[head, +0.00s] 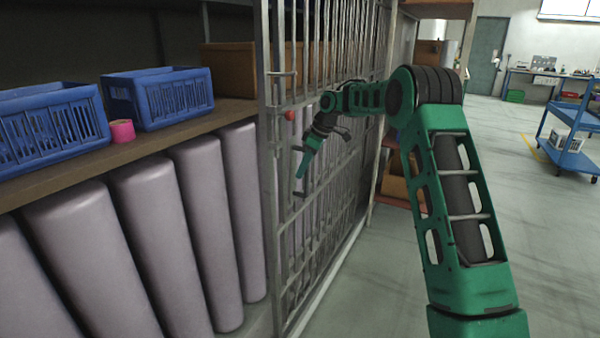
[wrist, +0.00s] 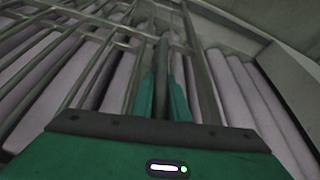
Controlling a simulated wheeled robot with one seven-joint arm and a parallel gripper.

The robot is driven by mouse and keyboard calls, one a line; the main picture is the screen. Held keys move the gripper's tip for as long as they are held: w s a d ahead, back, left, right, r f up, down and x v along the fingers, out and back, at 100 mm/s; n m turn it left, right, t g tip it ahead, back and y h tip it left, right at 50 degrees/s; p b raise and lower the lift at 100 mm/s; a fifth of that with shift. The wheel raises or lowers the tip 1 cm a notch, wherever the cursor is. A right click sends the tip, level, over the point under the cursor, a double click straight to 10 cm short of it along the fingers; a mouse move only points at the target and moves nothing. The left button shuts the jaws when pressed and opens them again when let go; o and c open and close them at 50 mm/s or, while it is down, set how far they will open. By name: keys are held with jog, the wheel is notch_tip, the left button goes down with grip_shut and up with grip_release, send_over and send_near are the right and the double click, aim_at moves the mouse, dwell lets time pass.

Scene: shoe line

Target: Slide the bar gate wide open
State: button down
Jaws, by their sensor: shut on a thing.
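The bar gate (head: 272,200) is a grey metal frame with many upright bars, standing in front of the shelving in the middle of the head view. The shelving left of its near edge is uncovered; bars cover the part to the right. My gripper (head: 300,185) reaches down at the near edge of the gate. In the wrist view my two green fingers (wrist: 163,98) are shut on an upright dark bar, the gate handle (wrist: 162,58), one finger on each side. The handle's lower end is hidden by my gripper.
Blue crates (head: 175,98) and a pink roll (head: 122,131) stand on the wooden shelf (head: 60,166), above several pale lilac rolls (head: 150,235). A blue cart (head: 572,155) stands far right. The grey floor (head: 560,260) at right is clear.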

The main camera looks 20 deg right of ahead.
jog(key=c, duration=1.7)
grip_release()
jog(key=shift+w+a, duration=0.15)
jog(key=shift+a, duration=0.15)
jog(key=shift+c, duration=0.2)
jog(key=shift+d, duration=0.2)
jog(key=shift+d+r, duration=0.1)
jog(key=v, duration=1)
jog(key=shift+r, duration=0.2)
